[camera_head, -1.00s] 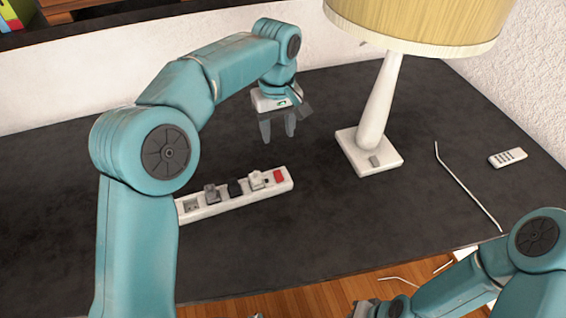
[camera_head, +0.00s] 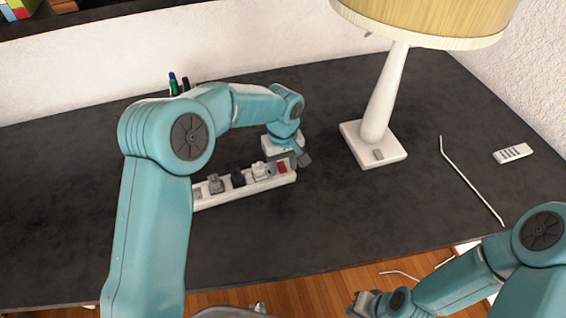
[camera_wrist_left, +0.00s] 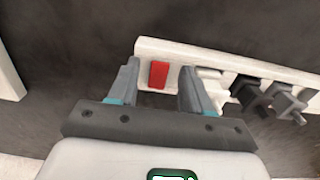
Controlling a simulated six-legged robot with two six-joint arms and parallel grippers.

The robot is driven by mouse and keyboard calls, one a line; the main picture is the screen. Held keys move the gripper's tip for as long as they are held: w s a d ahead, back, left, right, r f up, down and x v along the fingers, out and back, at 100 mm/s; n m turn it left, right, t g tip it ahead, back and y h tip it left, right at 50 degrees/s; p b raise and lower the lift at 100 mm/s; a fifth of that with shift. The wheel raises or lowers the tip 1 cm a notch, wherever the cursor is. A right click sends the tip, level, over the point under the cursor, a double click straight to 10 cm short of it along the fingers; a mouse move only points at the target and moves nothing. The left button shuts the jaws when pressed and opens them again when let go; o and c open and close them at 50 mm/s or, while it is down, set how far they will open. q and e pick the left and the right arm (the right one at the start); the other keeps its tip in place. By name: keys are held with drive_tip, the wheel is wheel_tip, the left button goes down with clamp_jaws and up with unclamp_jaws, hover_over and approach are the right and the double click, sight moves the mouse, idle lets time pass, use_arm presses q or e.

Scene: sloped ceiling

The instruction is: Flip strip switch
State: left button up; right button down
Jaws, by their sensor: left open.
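A white power strip (camera_head: 226,195) lies on the dark table, with several plugs in it. Its red switch (camera_head: 282,167) is at the right end in the head view. In the left wrist view the red switch (camera_wrist_left: 158,74) shows between the fingers. My left gripper (camera_head: 288,165) is open over that end of the strip, with its two fingers (camera_wrist_left: 157,88) on either side of the switch. Whether a fingertip touches the strip I cannot tell. My right gripper (camera_head: 362,303) is low in the head view, beyond the table's front edge; its jaws are too small to judge.
A lamp with a white base (camera_head: 373,145) stands right of the strip. A white cable (camera_head: 472,182) and a remote (camera_head: 513,153) lie farther right. Pens (camera_head: 174,84) stand at the back behind my left arm. The table in front of the strip is clear.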

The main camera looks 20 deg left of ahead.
use_arm(q)
drive_tip(key=shift+f, duration=0.15)
drive_tip(key=shift+w+a+f, duration=0.1)
drive_tip(key=shift+c, duration=0.9)
clamp_jaws()
drive_tip(key=shift+r+p, duration=0.2)
drive_tip(key=shift+p, duration=0.2)
drive_tip(key=p, duration=0.1)
drive_tip(key=g+h+p, duration=0.1)
drive_tip(key=shift+w+a+r+p, duration=0.15)
drive_tip(key=shift+w+r+p, duration=0.1)
drive_tip(key=shift+p, duration=0.1)
drive_tip(key=shift+w+a+f+g+h+p, duration=0.15)
drive_tip(key=shift+f+g+h+p, duration=0.15)
drive_tip(key=shift+g+h+p, duration=0.55)
drive_tip(key=shift+b, duration=0.35)
drive_tip(key=shift+o, duration=0.9)
unclamp_jaws()
drive_tip(key=shift+y, duration=0.25)
